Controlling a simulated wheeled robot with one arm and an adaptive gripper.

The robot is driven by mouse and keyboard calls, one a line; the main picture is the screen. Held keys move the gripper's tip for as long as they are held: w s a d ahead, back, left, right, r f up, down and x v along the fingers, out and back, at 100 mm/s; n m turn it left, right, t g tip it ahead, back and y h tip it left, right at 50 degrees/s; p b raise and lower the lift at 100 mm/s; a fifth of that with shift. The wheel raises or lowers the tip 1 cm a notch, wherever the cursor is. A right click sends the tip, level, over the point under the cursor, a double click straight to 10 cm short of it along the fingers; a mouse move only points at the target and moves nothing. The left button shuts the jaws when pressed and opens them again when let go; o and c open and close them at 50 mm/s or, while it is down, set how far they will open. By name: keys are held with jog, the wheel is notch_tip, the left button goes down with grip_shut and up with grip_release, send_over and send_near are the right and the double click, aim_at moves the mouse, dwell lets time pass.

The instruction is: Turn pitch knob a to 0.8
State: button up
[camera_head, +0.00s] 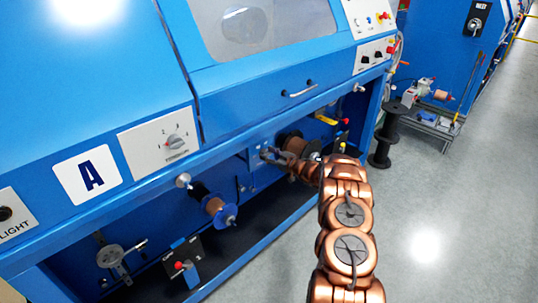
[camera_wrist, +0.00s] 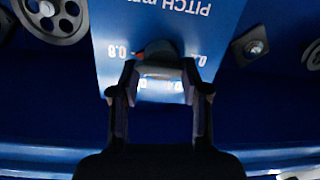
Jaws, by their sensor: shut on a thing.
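The pitch plate (camera_wrist: 212,22) shows upside down in the wrist view, light blue with "PITCH mm" and scale figures. A "0.8" reads on its left; the figures on the right and below are partly hidden. Pitch knob a (camera_wrist: 156,50) is a dark knob with a reddish part, in the middle of the plate. My gripper (camera_wrist: 160,70) has its two fingers either side of the knob and is shut on it. In the head view my gripper (camera_head: 267,155) reaches to the machine's lower front; the knob cannot be made out there.
The blue machine has an "A" label (camera_head: 86,174) and a tension dial (camera_head: 174,143). Copper spools (camera_head: 214,206) sit in the lower bay near my arm. A pulley (camera_wrist: 52,12) and a square fitting (camera_wrist: 250,45) flank the plate.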

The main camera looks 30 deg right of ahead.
jog(key=o, duration=0.8)
jog(key=shift+s+a+f, duration=0.15)
jog(key=shift+a+f, duration=0.05)
jog(key=shift+f, duration=0.4)
jog(key=shift+s+a+f, duration=0.1)
jog(key=shift+a+f, duration=0.05)
jog(key=shift+f, duration=0.4)
jog(key=shift+c, duration=0.2)
jog(key=shift+o, duration=0.8)
jog(key=shift+w+f, duration=0.1)
jog(key=shift+o, duration=0.4)
jog(key=shift+w+d+r, duration=0.1)
jog(key=shift+d+r, duration=0.15)
jog(key=shift+r, duration=0.4)
jog(key=v, duration=1.2)
jog(key=shift+d, duration=0.1)
